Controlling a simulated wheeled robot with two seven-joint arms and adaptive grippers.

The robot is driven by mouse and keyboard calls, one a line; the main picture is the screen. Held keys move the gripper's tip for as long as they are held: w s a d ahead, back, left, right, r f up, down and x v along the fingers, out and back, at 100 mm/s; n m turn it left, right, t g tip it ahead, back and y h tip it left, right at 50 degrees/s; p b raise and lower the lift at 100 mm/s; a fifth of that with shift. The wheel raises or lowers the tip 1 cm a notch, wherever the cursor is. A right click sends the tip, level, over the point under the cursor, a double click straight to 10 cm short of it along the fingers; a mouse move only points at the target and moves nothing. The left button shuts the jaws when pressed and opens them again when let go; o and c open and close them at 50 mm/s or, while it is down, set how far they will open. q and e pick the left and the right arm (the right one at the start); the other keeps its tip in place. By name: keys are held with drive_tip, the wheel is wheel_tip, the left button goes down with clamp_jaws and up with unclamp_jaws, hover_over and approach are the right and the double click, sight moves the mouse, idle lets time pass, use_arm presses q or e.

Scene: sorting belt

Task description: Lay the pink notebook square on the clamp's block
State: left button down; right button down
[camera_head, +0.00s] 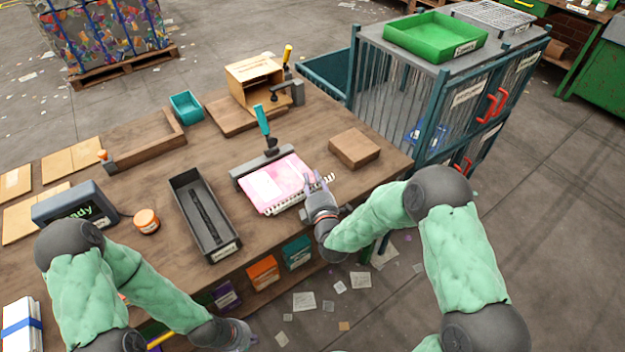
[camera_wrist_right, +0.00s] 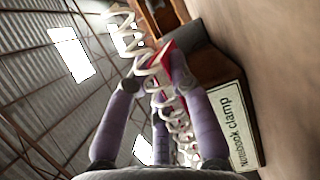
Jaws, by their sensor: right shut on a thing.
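The pink notebook (camera_head: 272,184) with a white spiral binding is at the clamp, near the table's front edge. Its far edge meets the dark clamp bar (camera_head: 250,168); the teal clamp handle (camera_head: 263,121) stands up behind it. The notebook covers most of the block, so I cannot tell whether it rests flat on it. My right gripper (camera_head: 318,184) is shut on the notebook's spiral side. The wrist view shows the white coils (camera_wrist_right: 160,75) between the fingers and the label "Notebook clamp" (camera_wrist_right: 233,127) beside them. My left gripper (camera_head: 240,335) is low at the front, its fingers unclear.
A dark open tray (camera_head: 187,190) lies left of the notebook, and a brown block (camera_head: 354,147) lies to its right.

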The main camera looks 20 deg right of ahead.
drive_tip(key=shift+w+f+b, duration=0.15)
drive_tip(key=shift+f+b, duration=0.1)
drive_tip(key=shift+b, duration=0.1)
idle(0.6)
drive_tip(key=c, duration=1)
unclamp_jaws()
drive_tip(key=shift+a, duration=0.1)
drive_tip(key=s, duration=1.2)
drive_tip(key=shift+a+r, duration=0.15)
drive_tip(key=shift+r, duration=0.05)
